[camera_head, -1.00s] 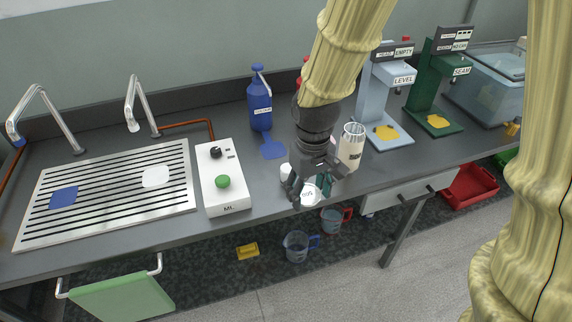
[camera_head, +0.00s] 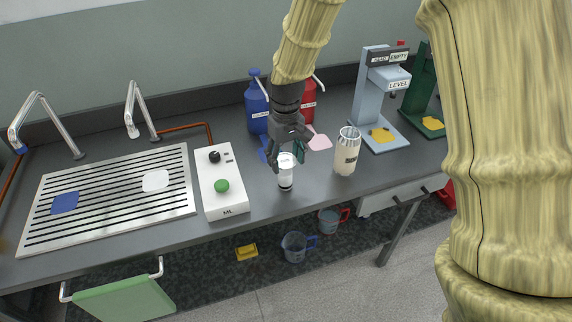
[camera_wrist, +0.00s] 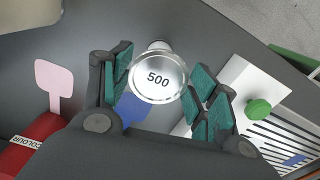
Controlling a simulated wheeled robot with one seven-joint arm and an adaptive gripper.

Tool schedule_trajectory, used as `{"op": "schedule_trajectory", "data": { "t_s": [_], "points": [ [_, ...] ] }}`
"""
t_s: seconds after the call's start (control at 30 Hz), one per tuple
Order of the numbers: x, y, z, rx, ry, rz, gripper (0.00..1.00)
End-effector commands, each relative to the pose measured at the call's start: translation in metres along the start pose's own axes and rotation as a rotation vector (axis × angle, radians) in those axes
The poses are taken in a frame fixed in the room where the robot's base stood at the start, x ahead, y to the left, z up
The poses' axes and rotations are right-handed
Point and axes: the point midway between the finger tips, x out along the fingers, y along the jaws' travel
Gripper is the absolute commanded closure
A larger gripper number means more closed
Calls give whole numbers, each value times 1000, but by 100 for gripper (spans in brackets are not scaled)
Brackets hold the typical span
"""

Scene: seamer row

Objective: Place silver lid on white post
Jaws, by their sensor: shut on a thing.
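The silver lid (camera_wrist: 158,78), a round disc marked "500", is held between the green-padded fingers of my gripper (camera_wrist: 160,92) in the wrist view. In the head view my gripper (camera_head: 285,162) points down with the lid (camera_head: 287,158) at its fingertips. The white post (camera_head: 286,180), a short upright cylinder with a dark band near its foot, stands on the bench right below the lid. In the wrist view a bit of the post (camera_wrist: 158,46) shows past the lid's edge. I cannot tell whether lid and post touch.
A white box with a green knob (camera_head: 222,186) stands to the left of the post. A labelled clear jar (camera_head: 347,153) stands to the right. Blue (camera_head: 257,106) and red (camera_head: 308,100) bottles stand behind. The bench's front edge is close to the post.

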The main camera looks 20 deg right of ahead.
Motion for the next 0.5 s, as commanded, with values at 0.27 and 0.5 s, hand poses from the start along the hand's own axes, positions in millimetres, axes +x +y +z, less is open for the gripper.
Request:
{"op": "schedule_trajectory", "data": {
  "t_s": [0.27, 0.5],
  "points": [
    [26, 0, 1, 0, -3, 0, 48],
    [33, 0, 1, 0, 0, 0, 48]
  ]
}}
